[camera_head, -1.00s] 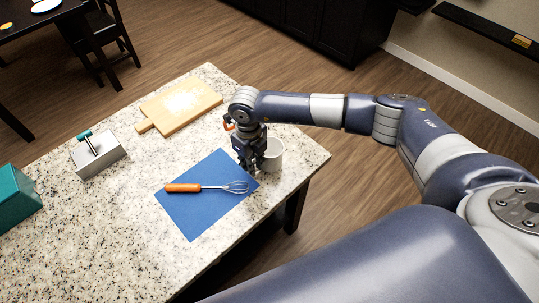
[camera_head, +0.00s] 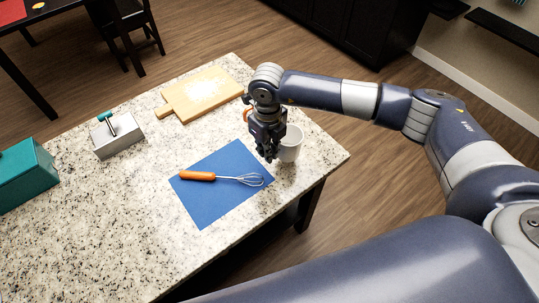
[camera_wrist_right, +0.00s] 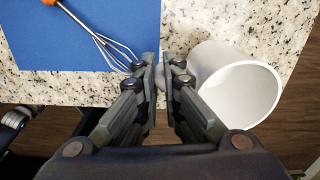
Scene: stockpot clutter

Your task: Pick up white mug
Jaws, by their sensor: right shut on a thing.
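The white mug (camera_head: 291,144) is at the right side of the counter, beyond the blue mat's right corner. It also shows in the right wrist view (camera_wrist_right: 208,60), right of the fingers, with its opening facing the camera's lower right. My right gripper (camera_head: 270,157) is on the mug's left side. In the wrist view its fingers (camera_wrist_right: 163,75) are closed around the mug's handle, which is mostly hidden between them. The mug appears slightly above the counter, though the gap is hard to judge. My left gripper is not in view.
An orange-handled whisk (camera_head: 205,176) lies on the blue mat (camera_head: 215,208). A wooden board (camera_head: 215,88), a grey box with a teal handle (camera_head: 118,137) and a teal box (camera_head: 22,178) stand on the speckled counter (camera_head: 110,225). An orange thing (camera_head: 246,113) is partly hidden behind my gripper.

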